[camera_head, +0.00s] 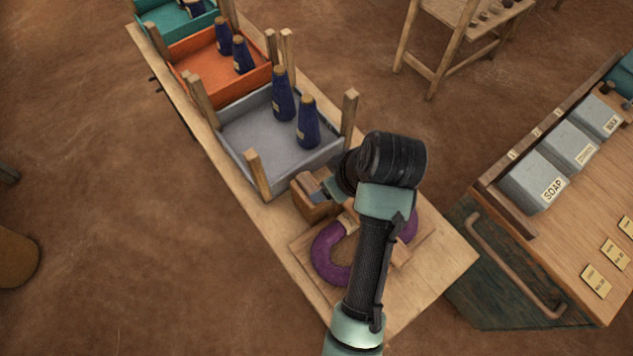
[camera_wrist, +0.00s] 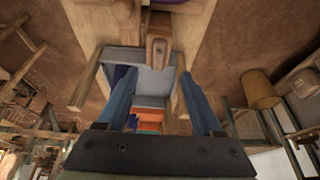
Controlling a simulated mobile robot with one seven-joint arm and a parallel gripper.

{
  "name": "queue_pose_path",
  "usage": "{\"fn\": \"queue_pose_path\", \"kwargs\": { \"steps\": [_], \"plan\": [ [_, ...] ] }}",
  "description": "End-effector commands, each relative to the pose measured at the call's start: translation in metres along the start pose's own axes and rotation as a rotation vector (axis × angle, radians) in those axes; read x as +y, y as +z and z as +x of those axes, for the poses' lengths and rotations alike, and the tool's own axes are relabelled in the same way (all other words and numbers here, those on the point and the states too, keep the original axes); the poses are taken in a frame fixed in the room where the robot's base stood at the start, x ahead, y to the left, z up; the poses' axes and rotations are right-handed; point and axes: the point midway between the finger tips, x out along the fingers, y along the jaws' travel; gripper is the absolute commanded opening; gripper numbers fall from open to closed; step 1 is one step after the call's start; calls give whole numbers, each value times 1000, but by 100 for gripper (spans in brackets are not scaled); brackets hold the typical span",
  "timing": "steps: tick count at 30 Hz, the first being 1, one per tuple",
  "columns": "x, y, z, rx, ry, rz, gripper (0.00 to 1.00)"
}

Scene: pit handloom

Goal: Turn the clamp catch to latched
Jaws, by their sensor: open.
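In the wrist view a small wooden piece with a rounded end and a dark slot (camera_wrist: 158,50), which looks like the clamp catch, lies ahead of the fingertips. My gripper (camera_wrist: 158,76) is open, its two blue fingers apart with nothing held between them. In the head view my gripper (camera_head: 322,188) is close to a wooden block (camera_head: 311,205) on the bench, beside the grey tray. My arm hides much of that spot, so contact and the catch's turn angle cannot be told.
The grey tray (camera_head: 247,150) with wooden corner posts holds dark blue cones (camera_head: 308,124). An orange tray (camera_head: 203,71) and a teal tray (camera_head: 163,18) stand behind. A purple hank (camera_head: 328,258) lies on the bench under my arm. A cabinet with grey boxes (camera_head: 537,181) stands right.

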Motion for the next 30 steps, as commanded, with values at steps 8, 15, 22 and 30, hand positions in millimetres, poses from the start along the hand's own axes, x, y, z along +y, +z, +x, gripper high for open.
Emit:
{"fn": "queue_pose_path", "kwargs": {
  "steps": [8,15,22,30],
  "plan": [
    [0,0,53,-2,0,2,68],
    [0,-1,96,0,3,1,68],
    [1,-2,116,3,6,0,68],
    [2,-2,119,3,7,1,68]
  ]
}}
